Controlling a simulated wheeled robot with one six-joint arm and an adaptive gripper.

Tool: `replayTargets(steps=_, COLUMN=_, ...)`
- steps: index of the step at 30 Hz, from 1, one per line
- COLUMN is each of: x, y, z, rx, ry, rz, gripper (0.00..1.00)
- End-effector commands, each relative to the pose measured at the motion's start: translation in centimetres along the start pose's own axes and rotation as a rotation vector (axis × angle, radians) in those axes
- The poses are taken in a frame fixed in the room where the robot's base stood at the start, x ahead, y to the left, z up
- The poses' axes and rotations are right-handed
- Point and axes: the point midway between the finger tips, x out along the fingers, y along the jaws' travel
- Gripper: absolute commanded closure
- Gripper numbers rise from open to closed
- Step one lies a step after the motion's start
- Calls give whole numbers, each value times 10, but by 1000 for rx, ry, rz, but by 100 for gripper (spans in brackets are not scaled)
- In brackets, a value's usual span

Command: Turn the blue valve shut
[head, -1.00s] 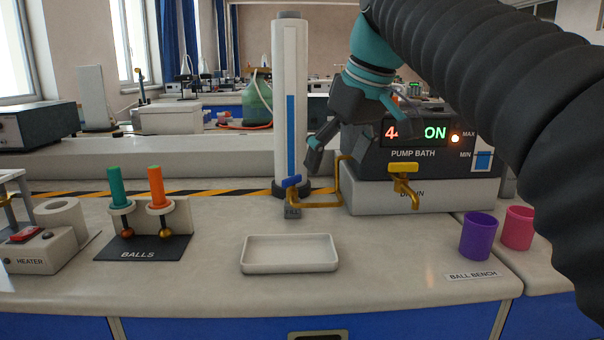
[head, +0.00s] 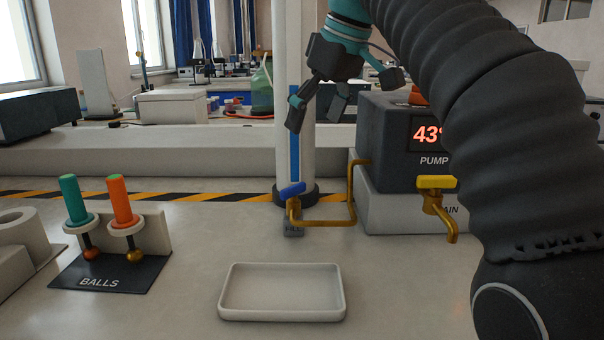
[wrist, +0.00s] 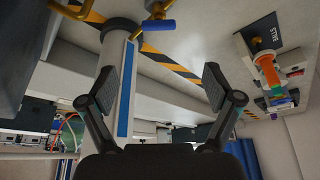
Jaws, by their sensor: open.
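The blue valve handle (head: 292,189) sits on a brass pipe marked FILL, in front of the foot of a white column with a blue level strip. The handle is slightly tilted in the head view. In the wrist view the blue handle (wrist: 154,26) shows near the top, beyond the fingertips. My gripper (head: 316,114) is open and empty. It hangs above the handle in the head view, clearly apart from it. In the wrist view both fingers of my gripper (wrist: 160,87) are spread wide with nothing between them.
The white column (head: 308,150) stands right behind the valve. The pump bath (head: 385,135) and a yellow-handled drain tap (head: 436,183) are to the right, partly behind my arm. An empty white tray (head: 282,313) lies in front. The balls stand (head: 155,232) is at left.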

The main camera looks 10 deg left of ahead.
Motion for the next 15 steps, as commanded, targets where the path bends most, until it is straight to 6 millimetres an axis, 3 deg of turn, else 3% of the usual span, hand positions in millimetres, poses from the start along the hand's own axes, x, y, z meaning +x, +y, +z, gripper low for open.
replayTargets(steps=5, x=18, y=3, z=3, rx=5, ry=-1, rz=1, gripper=10)
replayTargets(steps=15, x=80, y=4, z=5, rx=8, ry=-1, rz=2, gripper=10)
